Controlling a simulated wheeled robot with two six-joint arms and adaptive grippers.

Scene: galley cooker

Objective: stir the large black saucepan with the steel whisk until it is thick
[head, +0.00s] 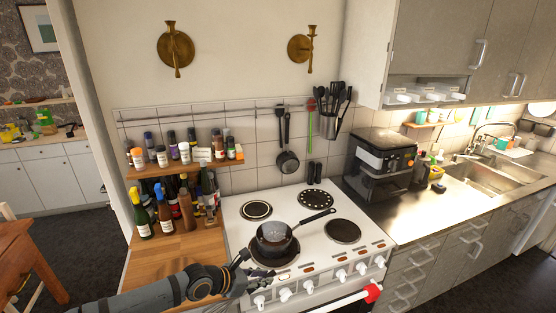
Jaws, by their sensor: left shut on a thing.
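The large black saucepan (274,246) stands on the front left hotplate of the white cooker (310,262), its long black handle pointing to the back right. A pale, glossy patch shows inside it; I cannot tell what its contents are. My left gripper (240,279) is at the cooker's front left corner, in front and to the left of the saucepan. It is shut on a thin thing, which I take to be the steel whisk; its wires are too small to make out. My right gripper is not in view.
Bottles (163,213) crowd the wooden counter (172,262) left of the cooker, below a spice shelf (184,166). A black air fryer (379,162) stands to the right. A utensil pot (330,120) and small pan (288,161) hang behind. The other hotplates are bare.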

